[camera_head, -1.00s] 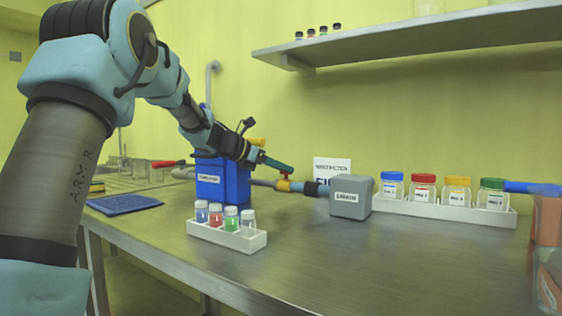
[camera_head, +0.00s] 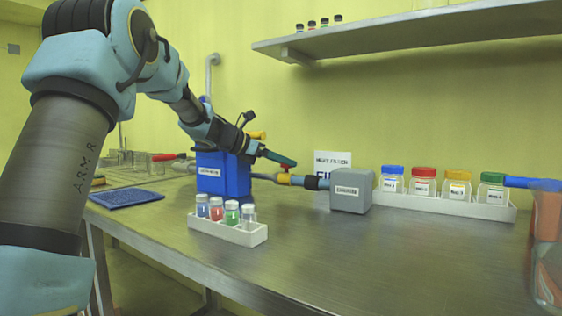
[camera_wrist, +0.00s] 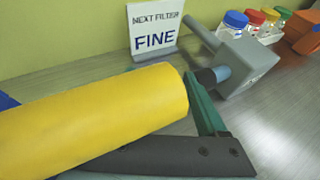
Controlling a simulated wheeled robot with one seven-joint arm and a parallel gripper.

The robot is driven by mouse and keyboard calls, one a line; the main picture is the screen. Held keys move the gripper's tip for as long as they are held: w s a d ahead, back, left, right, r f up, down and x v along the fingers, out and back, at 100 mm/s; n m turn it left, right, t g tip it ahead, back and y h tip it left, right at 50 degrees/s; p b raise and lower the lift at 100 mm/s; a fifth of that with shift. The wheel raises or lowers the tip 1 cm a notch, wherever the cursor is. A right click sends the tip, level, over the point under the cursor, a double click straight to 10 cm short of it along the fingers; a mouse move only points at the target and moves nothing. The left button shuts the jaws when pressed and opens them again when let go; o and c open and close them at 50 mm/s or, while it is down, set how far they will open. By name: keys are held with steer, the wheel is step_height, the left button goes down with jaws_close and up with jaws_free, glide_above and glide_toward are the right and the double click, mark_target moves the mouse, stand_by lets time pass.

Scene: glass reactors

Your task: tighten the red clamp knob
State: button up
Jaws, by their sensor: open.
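My gripper (camera_head: 288,163) is open, with its dark and green fingers reaching over the pipe fittings left of the grey box. In the wrist view, the gripper (camera_wrist: 228,142) shows a dark finger along the bottom and a green part behind it. A large yellow cylinder (camera_wrist: 95,115) fills the left of that view, close to the fingers. I cannot tell whether they touch it. No red knob shows clearly in the wrist view. In the head view, a yellow fitting (camera_head: 283,179) sits just under the fingertips. A red handle (camera_head: 163,157) lies farther left, behind my arm.
The grey box (camera_head: 350,190) stands at the pipe's end, near a "NEXT FILTER FINE" sign (camera_wrist: 152,30). A white rack (camera_head: 445,207) of capped jars is to the right. A vial rack (camera_head: 238,236) and blue container (camera_head: 222,178) stand nearby.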

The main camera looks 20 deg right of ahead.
steer(key=shift+a, duration=0.1)
steer(key=v, duration=1)
steer(key=shift+a+r, duration=0.2)
steer(key=shift+a, duration=0.05)
